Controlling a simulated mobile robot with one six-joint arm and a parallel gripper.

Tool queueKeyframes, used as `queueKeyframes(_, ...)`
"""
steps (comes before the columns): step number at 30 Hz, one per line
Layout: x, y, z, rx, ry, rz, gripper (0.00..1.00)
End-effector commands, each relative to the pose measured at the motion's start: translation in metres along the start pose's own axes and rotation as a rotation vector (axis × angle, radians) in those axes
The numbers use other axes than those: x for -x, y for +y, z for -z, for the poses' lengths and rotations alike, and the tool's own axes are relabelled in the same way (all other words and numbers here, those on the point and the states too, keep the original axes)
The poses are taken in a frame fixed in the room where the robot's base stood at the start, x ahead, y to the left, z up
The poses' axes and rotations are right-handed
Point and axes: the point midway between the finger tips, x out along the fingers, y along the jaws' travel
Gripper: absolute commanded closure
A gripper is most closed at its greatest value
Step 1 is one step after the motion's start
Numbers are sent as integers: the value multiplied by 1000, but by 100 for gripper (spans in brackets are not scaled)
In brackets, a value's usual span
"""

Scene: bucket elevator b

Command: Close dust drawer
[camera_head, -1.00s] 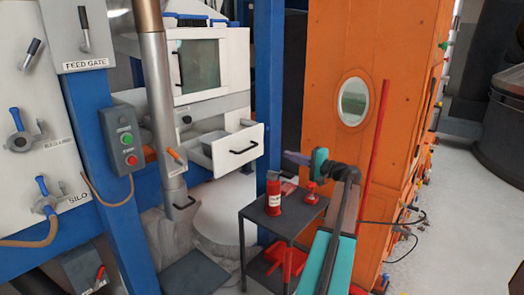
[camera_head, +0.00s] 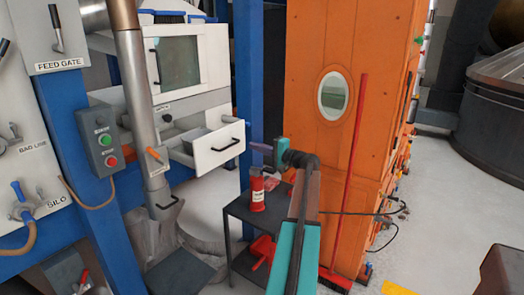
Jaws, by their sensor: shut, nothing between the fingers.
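The dust drawer (camera_head: 218,148) is a white box with a black bar handle on its front. It stands pulled out from the white cabinet (camera_head: 188,70), below the dark window. My arm reaches up from the bottom of the view, and my gripper (camera_head: 253,146) points left at the right side of the drawer front. The gripper is shut and looks empty. It appears near the drawer's right edge, close to the blue post; I cannot tell whether it touches the drawer.
A dark small table (camera_head: 238,209) with a red bottle (camera_head: 257,190) stands below my arm. A blue post (camera_head: 257,80) rises behind the gripper. An orange cabinet (camera_head: 310,100) with a red pole stands right. A grey pipe (camera_head: 136,90) runs left of the drawer. Floor is open at right.

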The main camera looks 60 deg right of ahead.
Motion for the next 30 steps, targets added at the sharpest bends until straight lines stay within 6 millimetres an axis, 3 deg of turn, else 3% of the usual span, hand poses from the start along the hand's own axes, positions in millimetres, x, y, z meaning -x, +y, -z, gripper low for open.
queueKeyframes(6, -32, -1, 1, 0, -2, 0, 100)
queueKeyframes(12, -51, -1, 0, 0, -1, 0, 100)
queueKeyframes(25, -57, 0, 0, 0, -1, 0, 100)
queueKeyframes(26, -54, 0, -26, 0, -4, 0, 100)
queueKeyframes(27, -57, 0, -13, 0, -3, 0, 100)
queueKeyframes(30, -61, 0, -6, 0, -5, 0, 100)
